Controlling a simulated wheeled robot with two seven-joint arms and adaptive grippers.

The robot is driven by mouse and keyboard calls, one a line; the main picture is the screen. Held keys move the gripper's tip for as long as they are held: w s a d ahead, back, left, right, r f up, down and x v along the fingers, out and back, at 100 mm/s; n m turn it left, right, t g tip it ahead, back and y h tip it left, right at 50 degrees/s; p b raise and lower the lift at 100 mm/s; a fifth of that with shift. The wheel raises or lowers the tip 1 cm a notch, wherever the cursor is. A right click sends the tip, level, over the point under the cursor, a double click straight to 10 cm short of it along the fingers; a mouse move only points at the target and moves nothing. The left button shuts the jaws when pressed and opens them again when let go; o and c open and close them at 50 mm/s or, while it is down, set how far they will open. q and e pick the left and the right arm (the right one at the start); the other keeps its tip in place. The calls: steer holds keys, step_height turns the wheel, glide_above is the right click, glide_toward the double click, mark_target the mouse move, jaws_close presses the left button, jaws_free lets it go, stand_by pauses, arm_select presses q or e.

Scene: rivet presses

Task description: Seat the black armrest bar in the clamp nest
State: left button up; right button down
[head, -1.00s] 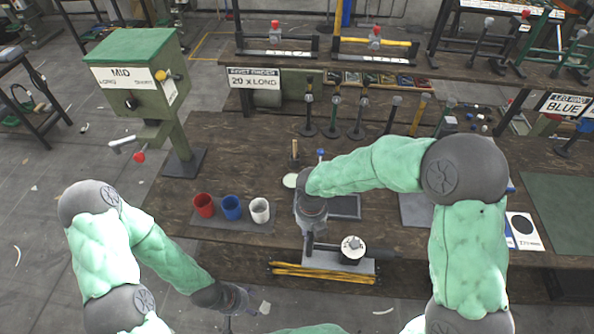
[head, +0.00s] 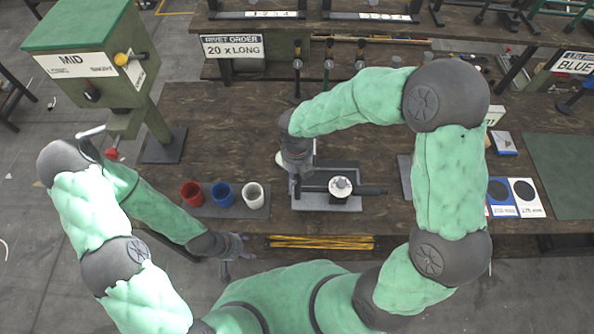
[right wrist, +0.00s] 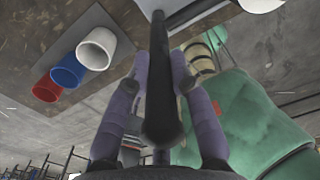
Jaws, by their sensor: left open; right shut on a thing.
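The black armrest bar (right wrist: 160,95) is long and dark and lies between the two fingers of my right gripper (right wrist: 158,85) in the right wrist view. Its far end runs towards a grey plate at the top of that view. In the head view my right gripper (head: 296,182) is at the left end of the clamp nest (head: 325,203), a pale base plate with a round white-topped knob (head: 340,186) and a dark bar-like part to its right. Whether the held bar rests in the nest cannot be told. My left gripper (head: 232,256) is open and empty near the table's front edge.
Red (head: 191,193), blue (head: 223,194) and white (head: 252,194) cups stand on a mat left of the nest. A green rivet press (head: 100,70) stands at the back left. Yellow rods (head: 320,242) lie along the front edge. Colour cards (head: 515,197) lie at the right.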

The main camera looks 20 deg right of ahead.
steer(key=w+d+f+p, duration=0.2)
steer(key=w, duration=0.7)
steer(key=shift+d+p, duration=0.25)
steer(key=shift+p, duration=0.1)
stand_by(0.7)
steer(key=shift+s+f, duration=0.1)
steer(key=shift+f, duration=0.25)
steer(key=shift+p, duration=0.6)
stand_by(1.9)
